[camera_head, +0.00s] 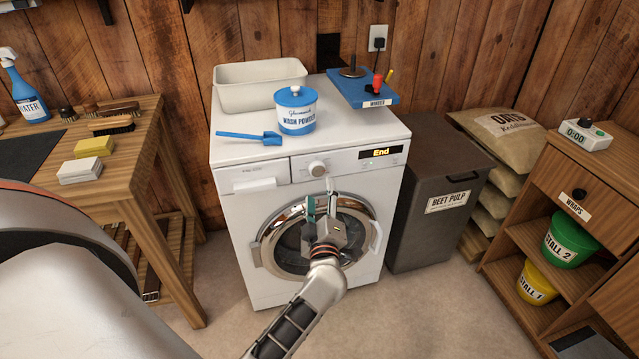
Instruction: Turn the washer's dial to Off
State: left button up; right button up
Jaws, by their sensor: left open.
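The white washer (242,228) stands against the wooden wall, with its round door shut. Its dial (317,169) is a pale round knob on the front panel, left of a small display (380,152) that reads "End". I cannot make out the dial's pointer or its marks. My left gripper (320,192) is open and empty, in front of the washer just below the dial, its fingers pointing up toward it. The gripper appears apart from the dial and covers part of the door. My right gripper is not in view.
On the washer top are a white basin (258,92), a wash powder tub (296,112), a blue scoop (250,136) and a blue winder board (362,88). A wooden bench (150,170) stands left, a beet pulp bin (432,190) right. Floor before the washer is clear.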

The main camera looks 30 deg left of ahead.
aim_at(319, 172)
pick_arm(q)
jog(key=shift+n+g, duration=0.4)
jog(key=shift+n, duration=0.2)
jog(key=x, duration=0.5)
jog(key=f+b+x, duration=0.1)
jog(key=x, duration=0.2)
jog(key=shift+w+d, duration=0.15)
jog(key=shift+d, duration=0.05)
jog(key=shift+w+a, duration=0.45)
jog(key=shift+w, duration=0.1)
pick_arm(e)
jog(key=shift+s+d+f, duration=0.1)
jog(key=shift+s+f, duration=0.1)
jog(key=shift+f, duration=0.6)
pick_arm(q)
jog(key=c, duration=1.1)
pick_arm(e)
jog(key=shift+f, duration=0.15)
